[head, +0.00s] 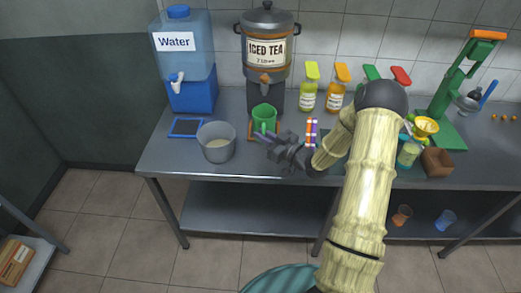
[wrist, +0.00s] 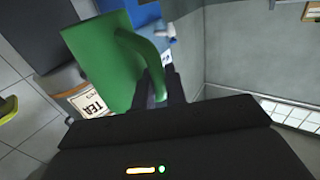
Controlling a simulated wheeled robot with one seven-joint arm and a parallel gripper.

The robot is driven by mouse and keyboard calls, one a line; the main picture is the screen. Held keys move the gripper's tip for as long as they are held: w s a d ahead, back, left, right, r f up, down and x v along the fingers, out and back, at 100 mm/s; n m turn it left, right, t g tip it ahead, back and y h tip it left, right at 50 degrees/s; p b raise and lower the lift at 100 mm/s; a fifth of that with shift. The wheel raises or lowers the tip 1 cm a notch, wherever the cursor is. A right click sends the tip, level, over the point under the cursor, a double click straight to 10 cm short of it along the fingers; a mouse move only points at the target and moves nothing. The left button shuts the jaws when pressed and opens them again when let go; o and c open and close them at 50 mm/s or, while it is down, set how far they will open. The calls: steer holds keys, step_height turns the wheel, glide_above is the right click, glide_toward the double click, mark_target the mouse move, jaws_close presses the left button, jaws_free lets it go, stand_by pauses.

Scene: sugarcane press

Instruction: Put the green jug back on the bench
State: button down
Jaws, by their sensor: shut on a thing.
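The green jug (head: 264,117) is in front of the iced tea dispenser in the head view, upright over a small brown mat (head: 251,131). I cannot tell whether it rests on the mat or hangs just above it. My gripper (head: 263,137) reaches in from the right and is shut on the jug's handle. In the wrist view the green jug (wrist: 105,62) fills the upper left, with its handle between the dark fingers (wrist: 165,88). The bench (head: 170,155) is a long grey metal table.
The iced tea dispenser (head: 267,50) stands behind the jug, and the water dispenser (head: 183,60) is at the left. A grey pot (head: 217,144) stands just left of my gripper. Bottles (head: 308,95) and a green press (head: 455,85) are to the right. The bench's front left is clear.

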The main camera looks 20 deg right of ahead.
steer(key=shift+w, duration=0.3)
steer(key=shift+s+a, duration=0.3)
steer(key=shift+s, duration=0.2)
step_height(320, 180, down, 6)
steer(key=shift+w+d+r+p, duration=0.15)
steer(key=shift+p, duration=0.25)
steer(key=shift+f+p, duration=0.3)
steer(key=shift+f, duration=1.8)
steer(key=shift+f, duration=0.1)
